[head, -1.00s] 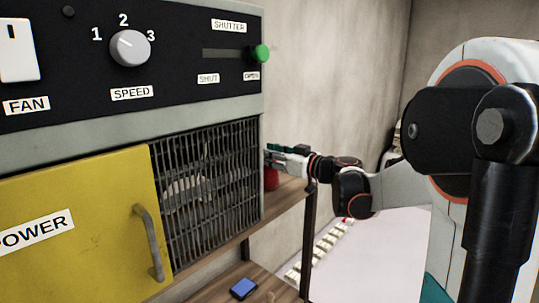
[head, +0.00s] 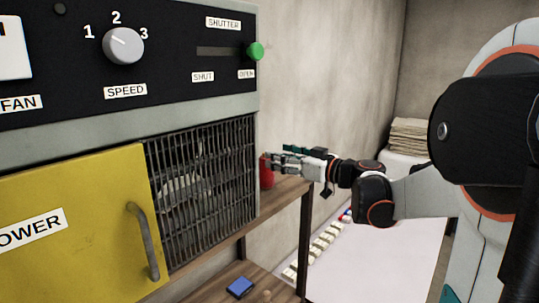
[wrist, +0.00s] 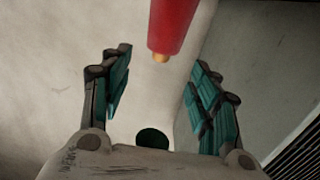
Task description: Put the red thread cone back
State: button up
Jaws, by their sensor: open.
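The red thread cone (head: 266,171) stands upright on the wooden shelf, just right of the grille, near the wall. In the wrist view the red cone (wrist: 172,22) shows at the top, with a tan tip at its lower end. My gripper (head: 277,159) is at the cone's right side. In the wrist view my gripper (wrist: 163,60) is open, with its teal-padded fingers spread to either side and nothing clamped between them. The cone lies ahead of the opening, apart from both pads. In the head view the fingertips partly overlap the cone.
The shelf (head: 285,196) has a dark post at its right end. The grille (head: 205,185) and yellow door (head: 75,225) with its handle stand left. A blue block (head: 240,287) lies on the lower shelf. A white table (head: 385,250) with several small pale blocks stands right.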

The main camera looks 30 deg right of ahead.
jog(key=v, duration=0.5)
jog(key=shift+s+d, duration=0.15)
jog(key=shift+s, duration=0.15)
jog(key=shift+f, duration=0.1)
